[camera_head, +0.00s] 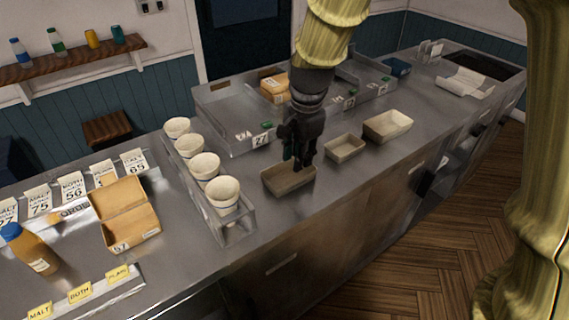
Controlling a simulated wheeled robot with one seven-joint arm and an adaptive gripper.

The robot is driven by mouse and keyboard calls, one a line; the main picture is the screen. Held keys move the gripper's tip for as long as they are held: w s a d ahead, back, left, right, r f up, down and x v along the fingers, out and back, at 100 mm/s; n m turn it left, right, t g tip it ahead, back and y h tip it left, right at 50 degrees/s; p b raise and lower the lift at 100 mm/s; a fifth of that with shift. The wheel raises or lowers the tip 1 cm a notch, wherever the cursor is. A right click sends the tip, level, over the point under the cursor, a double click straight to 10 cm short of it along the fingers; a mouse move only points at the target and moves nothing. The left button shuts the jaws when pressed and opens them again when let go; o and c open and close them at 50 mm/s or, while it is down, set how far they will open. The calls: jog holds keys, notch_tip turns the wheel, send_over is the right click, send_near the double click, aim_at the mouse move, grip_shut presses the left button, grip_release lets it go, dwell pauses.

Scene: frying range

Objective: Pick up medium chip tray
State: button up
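Three open, tan rectangular trays stand in a row on the steel counter. The left tray (288,188) is nearest, the middle tray (345,153) looks small, and the right tray (392,131) looks largest and deepest. No size label is readable on them, so I cannot be sure which is the medium one. My gripper (302,165) points down over the left tray, its dark fingertips at or just inside the tray's far side. The fingers overlap in this view, so their gap and any contact with the tray wall are hidden.
A clear rack of several paper cups (222,193) stands left of the left tray. An open cardboard box (130,228) and a sauce bottle (28,250) are further left. A steel bin unit (225,110) runs behind the trays. The counter in front of the trays is a narrow clear strip.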

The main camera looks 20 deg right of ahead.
aim_at(296, 182)
notch_tip(296, 182, down, 5)
jog(key=shift+w+f+p, duration=0.1)
jog(key=shift+p, duration=0.35)
jog(key=shift+s, duration=0.5)
jog(key=shift+f+p, duration=0.3)
jog(key=shift+p, duration=0.1)
jog(key=shift+w+f+p, duration=0.15)
jog(key=shift+w+f, duration=0.15)
jog(key=shift+f, duration=0.25)
jog(key=shift+w+f+p, duration=0.15)
jog(key=shift+w+f, duration=0.1)
jog(key=shift+f, duration=0.25)
jog(key=shift+s+f, duration=0.15)
jog(key=shift+f, duration=0.6)
jog(key=shift+w+f, duration=0.2)
jog(key=shift+f, duration=0.05)
jog(key=shift+s+a, duration=0.1)
grip_shut()
